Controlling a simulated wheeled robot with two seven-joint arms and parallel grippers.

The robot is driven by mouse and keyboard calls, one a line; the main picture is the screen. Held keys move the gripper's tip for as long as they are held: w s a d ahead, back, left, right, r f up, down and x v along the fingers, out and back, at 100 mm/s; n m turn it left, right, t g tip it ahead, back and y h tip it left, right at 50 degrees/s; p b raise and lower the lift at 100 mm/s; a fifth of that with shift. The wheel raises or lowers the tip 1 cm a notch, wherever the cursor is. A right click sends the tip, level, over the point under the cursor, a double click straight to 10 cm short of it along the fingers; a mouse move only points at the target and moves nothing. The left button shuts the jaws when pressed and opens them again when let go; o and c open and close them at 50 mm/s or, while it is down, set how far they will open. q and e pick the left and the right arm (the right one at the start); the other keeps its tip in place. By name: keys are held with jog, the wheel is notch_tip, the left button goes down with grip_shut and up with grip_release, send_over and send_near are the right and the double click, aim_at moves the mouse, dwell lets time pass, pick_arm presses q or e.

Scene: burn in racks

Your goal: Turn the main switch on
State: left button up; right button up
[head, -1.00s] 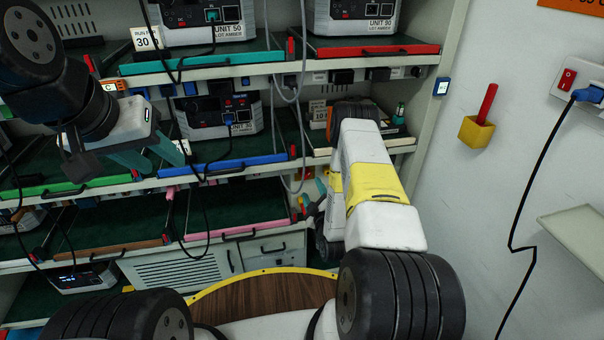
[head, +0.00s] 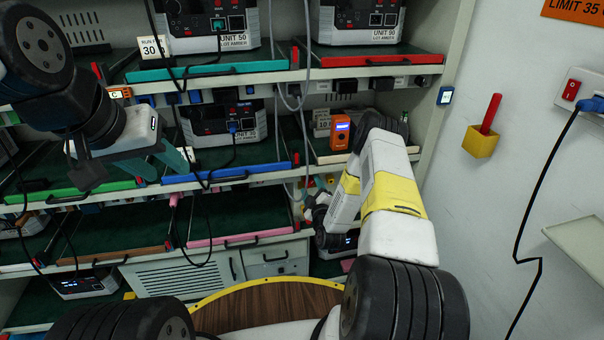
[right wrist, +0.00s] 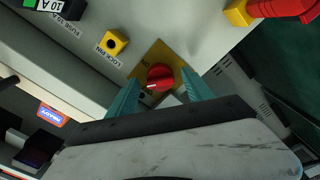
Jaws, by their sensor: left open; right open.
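In the right wrist view, a red round knob (right wrist: 160,77) sits on a yellow plate (right wrist: 149,57) on a pale panel. A small ON label is on the plate, and a white mark shows on the knob's lower left. I take it as the main switch. My right gripper (right wrist: 160,92) is open, with its teal fingers on either side of the knob; whether they touch it I cannot tell. In the head view the knob is hidden behind my right arm. My left gripper (head: 165,160) is open and empty in front of the shelves, at the left.
Near the knob are a yellow lock-pin block (right wrist: 113,42) and a red-and-yellow part (right wrist: 270,10). Shelves hold power units (head: 222,120) and hanging cables. On the right wall are a red rocker switch (head: 571,90) with a blue plug and a yellow holder (head: 481,141).

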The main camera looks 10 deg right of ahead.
jog(key=shift+w, duration=0.35)
grip_shut()
jog(key=shift+m, duration=3.4)
grip_release()
